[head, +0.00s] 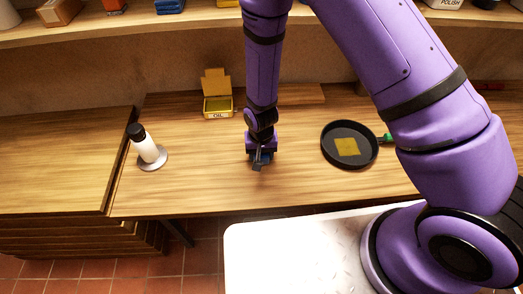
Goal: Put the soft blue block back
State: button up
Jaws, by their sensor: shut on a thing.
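My gripper (259,163) points down over the middle of the wooden bench in the head view. It is shut on the soft blue block (267,156), of which only a small dark blue part shows between and beside the fingers. The rest of the block is hidden by the gripper. The block is at or just above the bench top; I cannot tell whether it touches.
A white bottle with a black cap (148,150) leans on a grey disc at left. An open yellow box (217,106) stands behind my gripper. A black pan (329,157) with a yellow square (348,146) lies at right. A shelf (205,22) with several items runs above.

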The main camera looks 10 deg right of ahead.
jog(key=shift+f, duration=0.15)
jog(key=shift+f, duration=0.15)
jog(key=o, duration=0.9)
jog(key=r, duration=0.7)
jog(key=w+r, duration=0.1)
jog(key=r, duration=0.3)
jog(key=shift+d, duration=0.3)
